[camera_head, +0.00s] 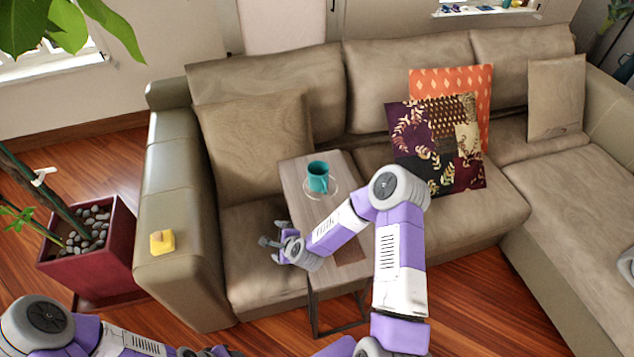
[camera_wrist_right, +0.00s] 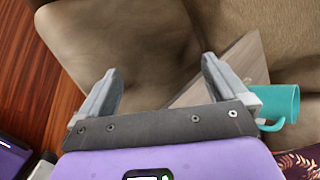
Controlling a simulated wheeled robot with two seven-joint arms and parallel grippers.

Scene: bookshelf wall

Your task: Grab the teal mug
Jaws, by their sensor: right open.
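The teal mug (camera_head: 318,177) stands upright on a small clear saucer (camera_head: 331,191) on the narrow wooden side table (camera_head: 300,190). My right gripper (camera_head: 271,246) is open and empty over the sofa seat, left of the table and nearer to me than the mug. The mug (camera_wrist_right: 285,101) is at the right edge there, outside the right finger, handle toward the lower left. Only a small part near my left gripper (camera_head: 205,352) shows at the bottom edge; its fingers are not clear.
The beige sofa (camera_head: 262,75) surrounds the table, with a patterned cushion (camera_head: 437,145) and an orange cushion (camera_head: 462,80) to the right. A yellow object (camera_head: 162,242) sits on the left armrest. A red planter (camera_head: 90,258) stands at far left.

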